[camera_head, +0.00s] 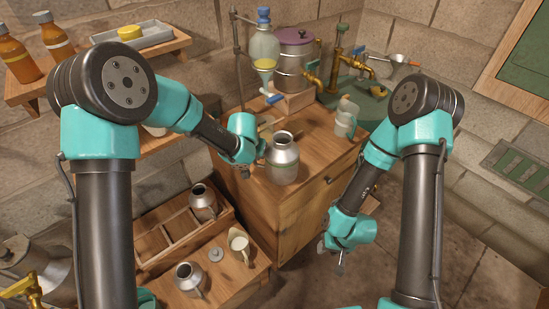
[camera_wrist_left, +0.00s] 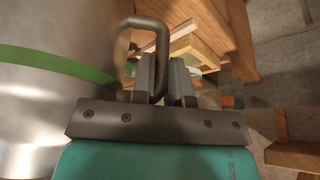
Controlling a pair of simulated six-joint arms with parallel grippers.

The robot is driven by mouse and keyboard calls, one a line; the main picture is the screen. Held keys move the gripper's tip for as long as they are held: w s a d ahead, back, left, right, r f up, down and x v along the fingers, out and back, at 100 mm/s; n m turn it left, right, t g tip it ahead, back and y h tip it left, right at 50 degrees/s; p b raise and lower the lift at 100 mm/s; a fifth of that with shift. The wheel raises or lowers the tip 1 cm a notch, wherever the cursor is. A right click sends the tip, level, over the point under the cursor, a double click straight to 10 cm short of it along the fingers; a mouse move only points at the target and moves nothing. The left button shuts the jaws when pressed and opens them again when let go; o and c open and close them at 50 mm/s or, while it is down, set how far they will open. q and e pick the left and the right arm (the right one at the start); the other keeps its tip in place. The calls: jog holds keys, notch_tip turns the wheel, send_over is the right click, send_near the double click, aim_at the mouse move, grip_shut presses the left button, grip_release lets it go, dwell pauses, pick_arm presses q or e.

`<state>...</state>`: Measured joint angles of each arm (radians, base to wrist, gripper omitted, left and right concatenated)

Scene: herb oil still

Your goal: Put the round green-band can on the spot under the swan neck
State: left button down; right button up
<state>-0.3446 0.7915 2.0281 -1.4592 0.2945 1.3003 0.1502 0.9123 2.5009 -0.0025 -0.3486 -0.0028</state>
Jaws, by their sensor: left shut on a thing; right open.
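The round metal can (camera_head: 283,163) is upright over the wooden cabinet top, near its front left edge; I cannot tell whether its base touches the wood. Its green band (camera_wrist_left: 50,66) shows in the left wrist view. My left gripper (camera_head: 257,166) is at the can's left side, shut on its dark handle (camera_wrist_left: 158,30). Its fingers (camera_wrist_left: 168,80) show in the left wrist view, beside the can wall. My right gripper (camera_head: 340,264) is open and empty, low in front of the cabinet. A curved brass spout (camera_head: 358,62) rises at the back right; I cannot tell whether it is the swan neck.
A glass vessel (camera_head: 264,48) on a stand and a purple-lidded pot (camera_head: 297,57) stand behind the can. A pale green jug (camera_head: 346,118) stands at the cabinet's right. Another can (camera_head: 203,203) sits in a divided wooden tray (camera_head: 152,243). The cabinet top right of the held can is partly clear.

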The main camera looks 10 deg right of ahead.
pick_arm(q)
jog(key=shift+r, duration=0.1)
jog(key=shift+r, duration=1.75)
jog(key=s+r, duration=0.1)
jog(key=s, duration=1.5)
jog(key=shift+r, duration=0.15)
jog(key=shift+a, duration=0.1)
